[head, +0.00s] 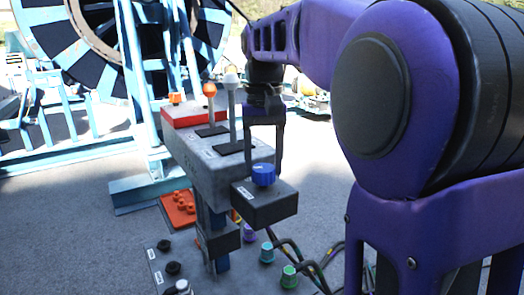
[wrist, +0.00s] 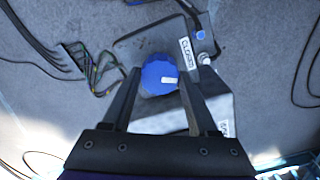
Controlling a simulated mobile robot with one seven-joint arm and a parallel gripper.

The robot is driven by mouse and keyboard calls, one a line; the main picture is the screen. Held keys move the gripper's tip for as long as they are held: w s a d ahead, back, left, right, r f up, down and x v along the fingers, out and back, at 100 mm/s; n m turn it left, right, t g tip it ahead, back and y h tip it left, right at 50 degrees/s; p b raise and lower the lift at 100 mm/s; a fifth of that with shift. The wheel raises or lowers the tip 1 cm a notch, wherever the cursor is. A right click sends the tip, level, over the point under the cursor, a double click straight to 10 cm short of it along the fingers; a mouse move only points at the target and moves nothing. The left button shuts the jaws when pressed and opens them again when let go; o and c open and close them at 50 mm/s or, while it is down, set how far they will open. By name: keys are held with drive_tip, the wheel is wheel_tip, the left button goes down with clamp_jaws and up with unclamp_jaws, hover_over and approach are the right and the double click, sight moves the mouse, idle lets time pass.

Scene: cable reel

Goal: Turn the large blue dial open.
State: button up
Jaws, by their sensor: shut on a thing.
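The large blue dial (head: 263,174) sits on top of a dark box on the front of the grey control stand. In the wrist view the dial (wrist: 160,76) is round and blue, with a white mark on its lower right side. My gripper (head: 264,160) reaches down onto the dial from above. In the wrist view the two dark fingers of my gripper (wrist: 158,82) stand on the left and right sides of the dial, shut on it. A white label with dark lettering (wrist: 187,53) lies beside the dial; it seems to read "CLOSED".
Levers with an orange knob (head: 209,90) and a pale knob (head: 231,71) rise from the stand behind the dial. A lower panel with green connectors (head: 289,277) and cables lies below. A large blue cable reel frame (head: 140,190) stands at the back left.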

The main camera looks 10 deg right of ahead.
sight(264, 167)
drive_tip(key=m+p, duration=0.2)
drive_tip(key=m, duration=0.1)
drive_tip(key=shift+r+m, duration=0.2)
drive_tip(key=shift+m, duration=0.1)
drive_tip(key=m+p, duration=0.1)
drive_tip(key=m, duration=0.1)
drive_tip(key=shift+f+m, duration=0.1)
drive_tip(key=shift+m, duration=0.3)
drive_tip(key=m, duration=0.6)
drive_tip(key=o, duration=1.4)
drive_tip(key=shift+f, duration=0.1)
wheel_tip(264, 167, up, 18)
drive_tip(key=shift+f, duration=0.25)
drive_tip(key=shift+f, duration=0.1)
